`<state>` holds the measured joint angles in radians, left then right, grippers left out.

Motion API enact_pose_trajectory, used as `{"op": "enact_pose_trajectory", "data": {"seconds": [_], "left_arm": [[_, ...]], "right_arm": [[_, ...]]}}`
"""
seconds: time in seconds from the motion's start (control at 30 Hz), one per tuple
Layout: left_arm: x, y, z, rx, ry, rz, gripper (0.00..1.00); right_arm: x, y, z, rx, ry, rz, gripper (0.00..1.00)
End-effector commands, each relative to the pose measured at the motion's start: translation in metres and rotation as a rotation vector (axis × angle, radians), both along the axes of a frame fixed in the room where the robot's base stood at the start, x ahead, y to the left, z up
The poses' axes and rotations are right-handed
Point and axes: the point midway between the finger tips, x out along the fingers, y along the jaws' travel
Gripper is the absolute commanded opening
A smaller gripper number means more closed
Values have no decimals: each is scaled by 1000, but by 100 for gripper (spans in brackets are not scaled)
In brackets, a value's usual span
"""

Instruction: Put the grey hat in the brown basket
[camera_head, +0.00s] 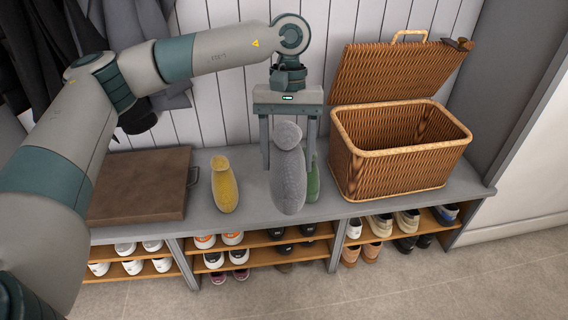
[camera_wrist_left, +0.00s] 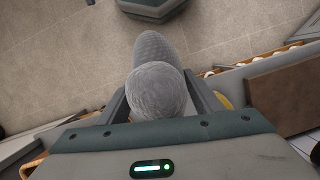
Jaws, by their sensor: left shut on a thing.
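The grey hat (camera_head: 289,180) is long, knitted and has a round pompom at its top end. My left gripper (camera_head: 289,160) is shut on it and holds it upright above the bench, left of the basket. In the left wrist view the hat (camera_wrist_left: 160,88) shows pompom first between the fingers of the gripper (camera_wrist_left: 165,100). The brown basket (camera_head: 400,150) is wicker and stands on the right of the bench with its lid (camera_head: 395,80) raised. The inside that shows looks empty. My right gripper is not in view.
A green item (camera_head: 313,182) is partly hidden behind the grey hat. A brown flat case (camera_head: 140,183) lies at the far left. Shoes fill the shelves below. Dark coats (camera_head: 60,45) hang at upper left.

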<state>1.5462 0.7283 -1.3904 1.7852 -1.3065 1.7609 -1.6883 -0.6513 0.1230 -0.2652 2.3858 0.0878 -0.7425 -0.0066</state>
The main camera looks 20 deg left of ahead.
Motion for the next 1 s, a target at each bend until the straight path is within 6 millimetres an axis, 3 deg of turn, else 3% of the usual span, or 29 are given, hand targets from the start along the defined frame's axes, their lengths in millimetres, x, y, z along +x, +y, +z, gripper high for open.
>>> {"op": "enact_pose_trajectory", "data": {"seconds": [0.2, 0.4, 1.0], "left_arm": [[-12, -3, 33, 7, 5, -403, 36], [-19, -2, 48, 9, 20, -606, 36], [-21, -2, 50, 7, 27, -654, 36]], "right_arm": [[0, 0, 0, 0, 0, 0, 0], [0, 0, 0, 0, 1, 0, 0], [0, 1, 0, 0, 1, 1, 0]]}}
